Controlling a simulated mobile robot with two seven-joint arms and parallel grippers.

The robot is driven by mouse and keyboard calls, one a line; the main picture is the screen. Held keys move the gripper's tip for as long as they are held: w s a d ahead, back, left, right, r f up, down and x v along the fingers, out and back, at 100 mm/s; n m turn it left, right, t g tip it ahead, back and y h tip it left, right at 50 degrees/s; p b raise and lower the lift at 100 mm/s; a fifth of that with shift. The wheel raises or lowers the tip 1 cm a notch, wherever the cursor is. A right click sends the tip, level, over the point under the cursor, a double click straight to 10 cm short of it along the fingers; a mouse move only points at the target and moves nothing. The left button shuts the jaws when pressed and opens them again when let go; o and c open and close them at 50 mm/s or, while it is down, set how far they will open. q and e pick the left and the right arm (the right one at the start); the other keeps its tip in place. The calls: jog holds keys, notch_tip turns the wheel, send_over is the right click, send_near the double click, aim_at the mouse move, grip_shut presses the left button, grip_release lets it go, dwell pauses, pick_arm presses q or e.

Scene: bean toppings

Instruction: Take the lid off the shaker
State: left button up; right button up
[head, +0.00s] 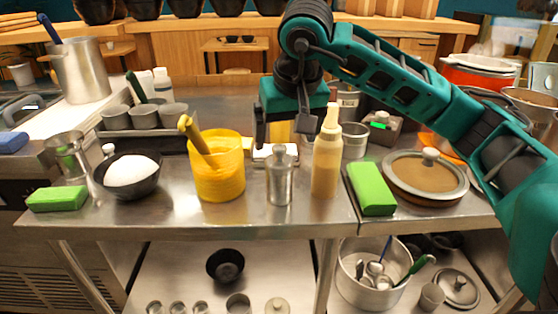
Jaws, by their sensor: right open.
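A metal shaker (280,184) stands upright on the steel table, between a yellow container and a squeeze bottle. Its domed lid (279,154) sits on top. My right gripper (284,136) hangs from the arm that comes in from the right. It is open, with its fingers pointing down over the area just above the shaker lid. I see nothing between the fingers, and I cannot tell how far behind the lid they are. My left gripper is not in view.
Close to the shaker stand the yellow container (218,180) with a utensil and the cream squeeze bottle (327,160). A dark bowl (105,180) holds something white. Green blocks (372,188) and a lidded pan (425,176) are also on the table.

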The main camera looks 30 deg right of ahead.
aim_at(280, 149)
jog(key=x, duration=0.6)
jog(key=shift+w+f+b, duration=0.1)
jog(key=shift+w+b, duration=0.25)
jog(key=shift+b, duration=0.05)
jog(key=shift+c, duration=0.2)
jog(key=c, duration=0.8)
